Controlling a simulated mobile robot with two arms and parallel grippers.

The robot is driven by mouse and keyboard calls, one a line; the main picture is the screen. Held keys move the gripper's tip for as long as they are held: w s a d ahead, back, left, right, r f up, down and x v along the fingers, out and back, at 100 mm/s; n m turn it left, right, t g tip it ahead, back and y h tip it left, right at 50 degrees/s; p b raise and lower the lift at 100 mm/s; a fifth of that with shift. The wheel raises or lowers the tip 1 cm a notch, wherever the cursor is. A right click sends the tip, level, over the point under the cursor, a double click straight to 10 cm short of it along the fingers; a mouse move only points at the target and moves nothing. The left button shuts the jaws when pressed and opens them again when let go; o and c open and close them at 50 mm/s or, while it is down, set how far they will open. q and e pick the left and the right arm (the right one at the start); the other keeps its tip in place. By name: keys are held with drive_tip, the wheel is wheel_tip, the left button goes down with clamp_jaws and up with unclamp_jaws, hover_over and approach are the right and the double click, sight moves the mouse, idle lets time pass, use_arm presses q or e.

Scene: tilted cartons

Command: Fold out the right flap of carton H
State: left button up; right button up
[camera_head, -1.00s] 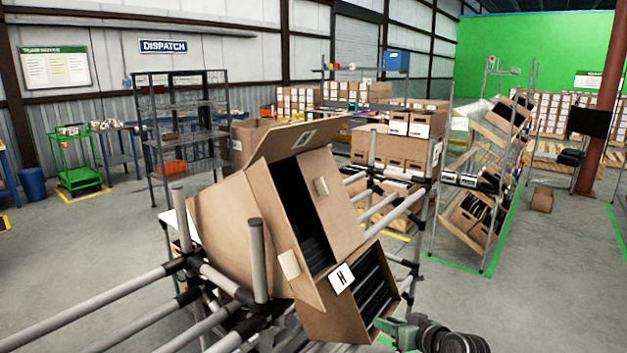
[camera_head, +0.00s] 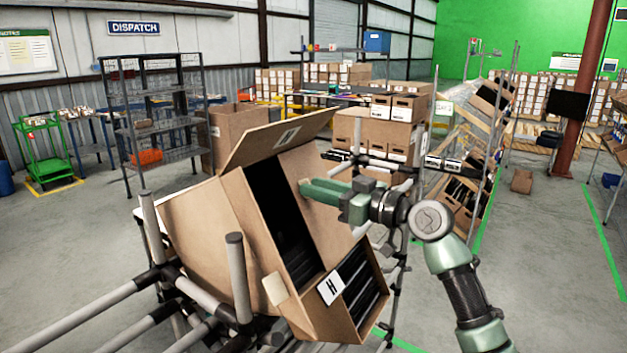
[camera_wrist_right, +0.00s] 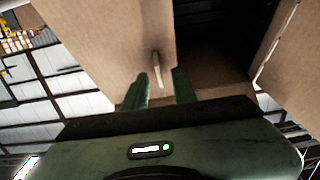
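Carton H (camera_head: 205,236) is a tilted brown carton on a pipe rack, its dark opening facing me. Its right flap (camera_head: 325,232) borders the opening on the right and carries a small pale tab (camera_head: 304,183). In the right wrist view, the tab (camera_wrist_right: 157,68) stands out from the flap (camera_wrist_right: 105,45), near and between the fingertips. My right gripper (camera_head: 308,190) is at the flap; its two fingers (camera_wrist_right: 160,88) are apart, and contact with the tab cannot be told. My left gripper is not in view.
A lower box of dark items (camera_head: 362,283) sits at right. Rack pipes (camera_head: 239,280) stand in front at left. Open floor (camera_head: 540,260) lies right.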

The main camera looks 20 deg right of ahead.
drive_tip(key=shift+w+a, duration=0.3)
drive_tip(key=shift+w, duration=0.15)
drive_tip(key=shift+c, duration=0.4)
clamp_jaws()
idle(0.8)
